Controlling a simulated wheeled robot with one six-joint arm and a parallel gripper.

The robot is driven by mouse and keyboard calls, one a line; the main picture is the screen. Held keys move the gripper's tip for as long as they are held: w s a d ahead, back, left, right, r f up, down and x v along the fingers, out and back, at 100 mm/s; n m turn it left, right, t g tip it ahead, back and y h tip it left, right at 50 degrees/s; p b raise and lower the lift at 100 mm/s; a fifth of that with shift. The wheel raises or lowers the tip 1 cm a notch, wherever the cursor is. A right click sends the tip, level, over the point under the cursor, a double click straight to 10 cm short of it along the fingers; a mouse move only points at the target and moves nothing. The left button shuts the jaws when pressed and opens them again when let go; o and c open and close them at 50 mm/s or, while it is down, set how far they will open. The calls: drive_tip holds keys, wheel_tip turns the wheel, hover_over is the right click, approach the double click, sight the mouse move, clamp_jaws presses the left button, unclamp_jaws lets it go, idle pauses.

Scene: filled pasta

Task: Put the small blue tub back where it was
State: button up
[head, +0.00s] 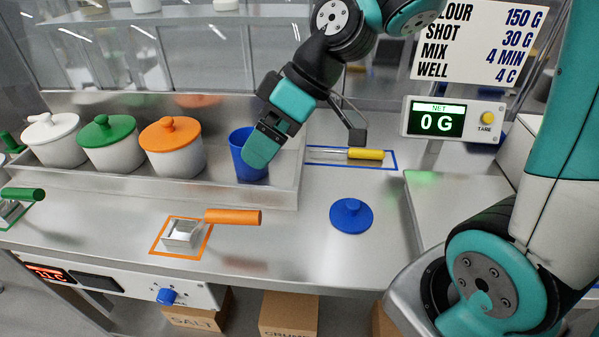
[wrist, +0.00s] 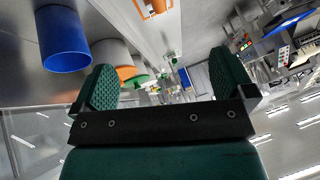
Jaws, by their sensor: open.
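The small blue tub (head: 240,150) stands upright and without a lid at the right end of the steel trough (head: 120,178), right of the orange-lidded pot. It also shows at the upper left of the wrist view (wrist: 66,45), outside the jaws. My gripper (head: 260,158) is open and partly hides the tub's right side in the head view. In the wrist view nothing is between its fingers (wrist: 165,80). I cannot tell whether a finger touches the tub. The round blue lid (head: 351,216) lies on the counter, right of the trough.
White-, green- and orange-lidded pots (head: 172,148) fill the trough to the left. An orange-handled scoop (head: 232,216) lies at an orange outline. A yellow-handled tool (head: 366,154) lies in a blue outline. The scale display (head: 436,121) reads 0 G. Counter around the blue lid is clear.

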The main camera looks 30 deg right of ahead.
drive_tip(key=s+a+r+m+g+h, duration=0.1)
drive_tip(key=s+m+g+h, duration=0.1)
drive_tip(key=s, duration=1.1)
drive_tip(key=shift+s+a+r+m+h, duration=0.15)
drive_tip(key=shift+s+a+m+h, duration=0.15)
drive_tip(key=shift+a+h, duration=0.1)
